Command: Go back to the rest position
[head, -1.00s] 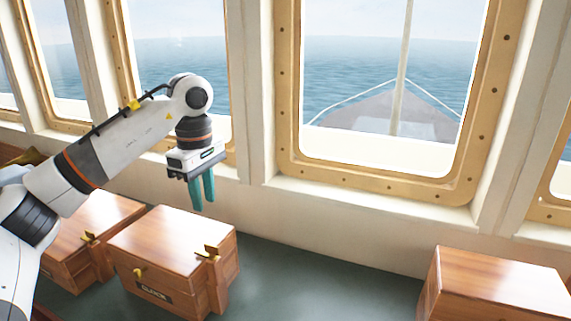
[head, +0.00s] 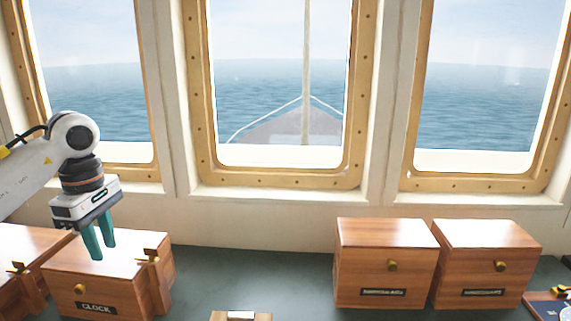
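My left gripper (head: 100,243) hangs down at the left of the head view, its teal fingers pointing at the counter. A narrow gap shows between the two fingers, and nothing is held there. It is over or in front of the wooden box labelled CLOCK (head: 80,285); whether it touches the box I cannot tell. My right gripper is not in view.
Two wooden boxes with brass knobs, a left one (head: 385,265) and a right one (head: 484,268), stand at the right of the green counter (head: 250,280). Another wooden box (head: 22,250) is at far left. A small wooden piece (head: 240,316) lies at the front. Windows rise behind.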

